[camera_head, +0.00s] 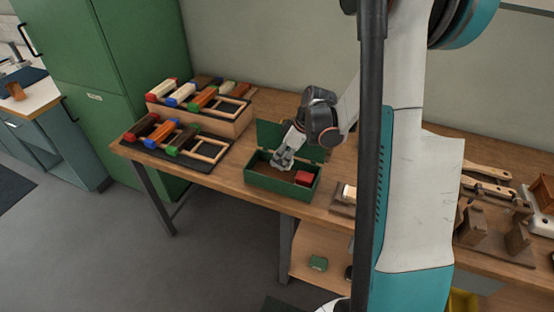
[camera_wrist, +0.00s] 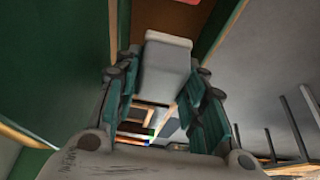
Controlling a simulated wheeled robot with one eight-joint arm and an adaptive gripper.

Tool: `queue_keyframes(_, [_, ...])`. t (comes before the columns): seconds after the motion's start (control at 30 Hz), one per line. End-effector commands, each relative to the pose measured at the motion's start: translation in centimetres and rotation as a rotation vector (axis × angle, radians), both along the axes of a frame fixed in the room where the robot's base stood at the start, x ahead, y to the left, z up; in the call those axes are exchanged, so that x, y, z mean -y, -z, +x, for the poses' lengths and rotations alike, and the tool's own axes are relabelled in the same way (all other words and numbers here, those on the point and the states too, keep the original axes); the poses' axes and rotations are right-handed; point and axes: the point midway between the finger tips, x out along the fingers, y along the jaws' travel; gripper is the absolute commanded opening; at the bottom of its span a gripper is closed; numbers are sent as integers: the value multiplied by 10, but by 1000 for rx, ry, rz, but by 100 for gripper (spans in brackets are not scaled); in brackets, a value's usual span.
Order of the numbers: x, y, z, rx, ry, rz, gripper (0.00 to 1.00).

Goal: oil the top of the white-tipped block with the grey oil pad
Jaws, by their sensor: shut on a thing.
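My gripper (camera_head: 282,162) is over the open green box (camera_head: 276,187), with its fingers down at the box opening. In the wrist view the gripper (camera_wrist: 163,88) is shut on a grey block-shaped thing, which looks like the grey oil pad (camera_wrist: 166,58). In the head view the pad is not clearly told apart from the fingers. A pale-topped block (camera_head: 349,192), perhaps the white-tipped block, sits in a wooden holder right of the box, partly hidden by a dark upright bar.
A red block (camera_head: 304,178) lies in the box's right end. The box's raised lid (camera_head: 291,141) stands behind my gripper. Racks of coloured-tipped blocks (camera_head: 170,138) (camera_head: 200,97) stand at left. Wooden fixtures (camera_head: 487,232) stand at right. A green item (camera_head: 317,263) lies on the lower shelf.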

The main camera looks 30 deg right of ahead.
Motion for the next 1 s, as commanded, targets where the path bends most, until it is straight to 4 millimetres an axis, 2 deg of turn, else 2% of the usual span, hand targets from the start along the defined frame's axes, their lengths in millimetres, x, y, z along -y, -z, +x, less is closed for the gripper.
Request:
queue_keyframes(0.6, [-1, 53, 0, -1, 2, -1, 19])
queue_keyframes(1.0, [-1, 58, 0, -1, 2, -1, 19])
